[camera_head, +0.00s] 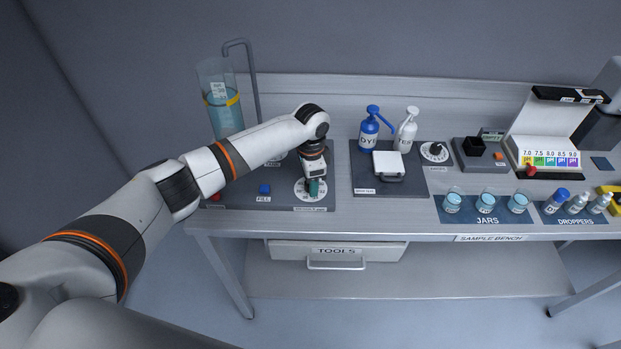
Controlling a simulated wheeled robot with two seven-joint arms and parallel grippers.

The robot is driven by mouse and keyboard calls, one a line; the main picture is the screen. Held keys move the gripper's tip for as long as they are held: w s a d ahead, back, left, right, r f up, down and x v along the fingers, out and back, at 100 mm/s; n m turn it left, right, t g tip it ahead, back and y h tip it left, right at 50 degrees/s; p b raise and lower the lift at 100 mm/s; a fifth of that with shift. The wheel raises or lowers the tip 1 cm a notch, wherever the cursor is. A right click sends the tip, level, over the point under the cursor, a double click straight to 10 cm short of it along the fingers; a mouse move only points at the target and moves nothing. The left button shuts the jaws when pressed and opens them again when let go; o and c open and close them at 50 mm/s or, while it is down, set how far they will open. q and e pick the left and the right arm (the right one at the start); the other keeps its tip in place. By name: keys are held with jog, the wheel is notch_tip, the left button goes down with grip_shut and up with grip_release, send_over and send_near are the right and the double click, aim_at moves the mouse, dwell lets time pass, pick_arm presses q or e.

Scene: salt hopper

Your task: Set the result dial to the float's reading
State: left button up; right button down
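A clear cylinder (224,112) of blue liquid stands at the left of the bench, with a yellow band and a white tag showing through it; the float's reading is too small to read. A white round dial (300,193) with dark marks lies on the dark panel at the bench's front left. My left gripper (315,183) points down over the dial's right part. A small teal piece shows at its tips and hides part of the dial. I cannot tell whether the fingers are closed on a knob. My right gripper is not in view.
A red button and a blue FILL button (264,188) sit left of the dial. Right of it are a blue bottle (369,133), a white bottle (407,130), a white lidded box (388,166) and another dial (435,152). Jars (486,203) and droppers stand farther right.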

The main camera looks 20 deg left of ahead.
pick_arm(q)
notch_tip(320, 180, up, 12)
jog(key=b, duration=0.3)
dwell(0.3)
